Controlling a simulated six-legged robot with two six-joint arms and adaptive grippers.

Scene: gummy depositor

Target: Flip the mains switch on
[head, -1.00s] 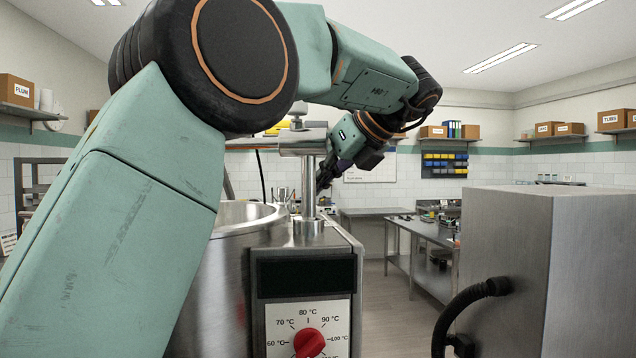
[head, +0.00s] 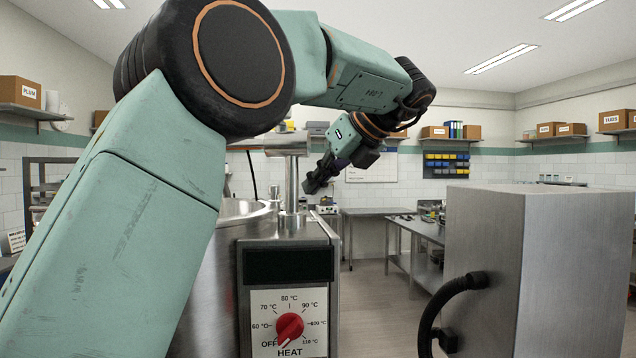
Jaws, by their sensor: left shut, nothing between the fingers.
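I cannot make out a mains switch in the head view. The depositor's control box (head: 331,245) stands in the lower middle, with a dark display (head: 289,264) and a white HEAT dial plate (head: 258,304) with a red knob (head: 290,327). My left arm crosses above it from the left. My left gripper (head: 311,187) is shut and empty, pointing down and left. It appears just right of the upright metal post (head: 291,185), above the control box top; the gap in depth is hard to judge. My right gripper is out of view.
A steel cabinet (head: 485,265) with a black hose (head: 440,305) stands at the right. A steel kettle (head: 205,270) is partly hidden behind my left arm. Floor shows between the control box and the cabinet. Steel tables (head: 415,228) stand farther back.

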